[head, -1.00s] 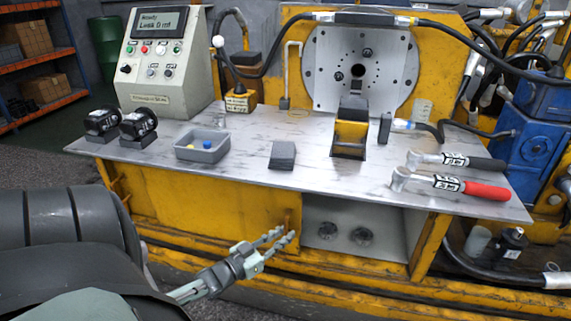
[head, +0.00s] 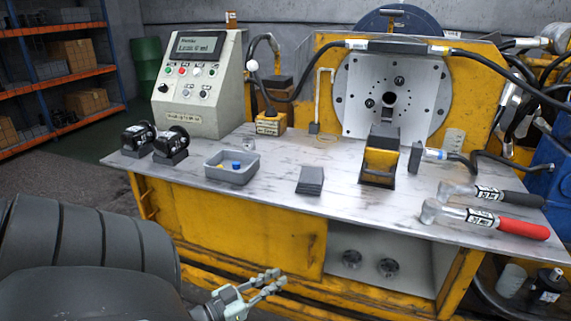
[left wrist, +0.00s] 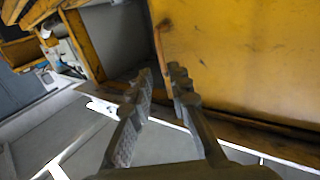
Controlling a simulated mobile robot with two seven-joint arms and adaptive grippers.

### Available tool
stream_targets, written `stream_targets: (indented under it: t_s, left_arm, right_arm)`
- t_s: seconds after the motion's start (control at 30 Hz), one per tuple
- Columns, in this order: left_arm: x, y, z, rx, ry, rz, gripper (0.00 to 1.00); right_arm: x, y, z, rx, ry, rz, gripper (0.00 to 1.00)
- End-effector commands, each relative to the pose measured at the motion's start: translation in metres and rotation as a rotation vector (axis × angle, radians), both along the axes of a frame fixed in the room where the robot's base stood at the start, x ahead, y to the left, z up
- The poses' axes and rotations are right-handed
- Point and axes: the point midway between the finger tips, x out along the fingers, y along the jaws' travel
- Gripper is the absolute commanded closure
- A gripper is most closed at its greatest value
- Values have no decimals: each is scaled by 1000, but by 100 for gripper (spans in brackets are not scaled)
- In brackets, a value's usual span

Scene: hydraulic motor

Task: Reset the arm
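My left gripper (head: 279,278) is low in front of the yellow bench, below the edge of its metal top. Its two fingers are slightly apart with nothing between them. In the left wrist view the fingers (left wrist: 160,75) also show a narrow empty gap, with the yellow bench panel (left wrist: 245,55) beyond them. My left arm comes in from the bottom left of the head view, behind a large dark grey arm link. My right arm and gripper are not in view.
The bench top (head: 260,207) carries a grey bin (head: 231,168), two black parts, a control box (head: 200,80) and two torque wrenches (head: 490,205). A flanged motor plate (head: 396,98) stands behind. An open shelf (head: 385,258) lies below the top.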

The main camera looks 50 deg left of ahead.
Motion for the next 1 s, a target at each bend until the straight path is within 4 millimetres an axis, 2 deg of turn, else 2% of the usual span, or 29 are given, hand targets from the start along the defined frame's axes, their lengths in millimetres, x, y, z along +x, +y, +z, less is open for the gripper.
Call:
stream_targets:
  t_s: [0.3,0.47,0.6,0.73,0.83,1.0]
  left_arm:
    - [1,-1,-1,0,4,1,82]
    - [14,-18,-19,5,103,27,82]
    - [30,-56,-56,28,330,66,82]
    - [32,-98,-84,70,581,81,82]
    - [22,-132,-96,106,771,74,82]
    - [-8,-179,-94,166,1059,42,82]
  right_arm:
    - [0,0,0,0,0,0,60]
    - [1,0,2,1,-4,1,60]
    - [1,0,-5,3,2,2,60]
    - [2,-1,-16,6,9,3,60]
    - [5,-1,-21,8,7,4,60]
    - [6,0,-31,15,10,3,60]
